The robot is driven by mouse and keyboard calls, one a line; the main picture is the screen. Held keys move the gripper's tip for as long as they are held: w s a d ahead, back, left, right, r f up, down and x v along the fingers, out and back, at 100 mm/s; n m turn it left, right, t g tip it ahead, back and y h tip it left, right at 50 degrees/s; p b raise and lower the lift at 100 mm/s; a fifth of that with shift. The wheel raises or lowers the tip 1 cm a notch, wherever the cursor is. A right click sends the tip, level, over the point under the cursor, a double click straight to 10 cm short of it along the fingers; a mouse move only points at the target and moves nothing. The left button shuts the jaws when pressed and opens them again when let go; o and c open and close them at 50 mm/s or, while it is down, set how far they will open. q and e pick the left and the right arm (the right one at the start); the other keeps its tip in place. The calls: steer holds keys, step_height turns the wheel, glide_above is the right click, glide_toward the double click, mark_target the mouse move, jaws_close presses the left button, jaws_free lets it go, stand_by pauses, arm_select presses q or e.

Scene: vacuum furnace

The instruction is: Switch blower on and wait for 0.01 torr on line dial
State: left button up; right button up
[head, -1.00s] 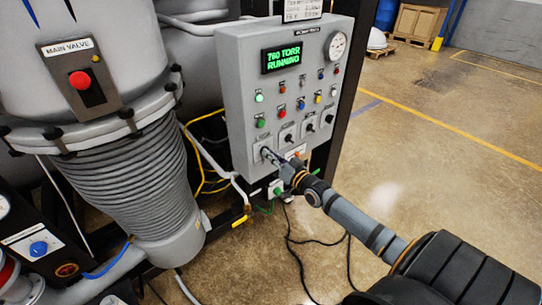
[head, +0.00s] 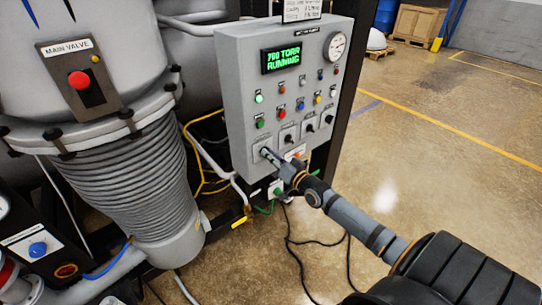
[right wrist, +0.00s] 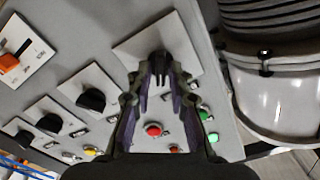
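The grey control panel (head: 240,100) stands right of the furnace. Its green display (head: 282,58) reads RUNNING under a TORR figure that starts with 7; its other digits are hard to read. A round white dial (head: 336,45) sits at its top right; its reading is too small to tell. My right gripper (head: 266,153) is at the leftmost knob of the panel's bottom row. In the right wrist view, the gripper (right wrist: 160,68) has its fingertips closed around that dark knob, which they largely hide. Its plate (right wrist: 128,48) shows behind them. My left gripper is out of view.
Black knobs (right wrist: 91,99), an orange switch (right wrist: 9,62) and coloured buttons are close to my right gripper. The main valve box (head: 81,84) and ribbed bellows (head: 130,185) stand left. Cables (head: 290,235) lie on the floor below. Floor at the right is open.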

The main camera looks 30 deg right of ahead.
steer(key=shift+o, duration=0.7)
steer(key=s, duration=1.2)
steer(key=shift+d, duration=0.45)
steer(key=shift+d, duration=0.1)
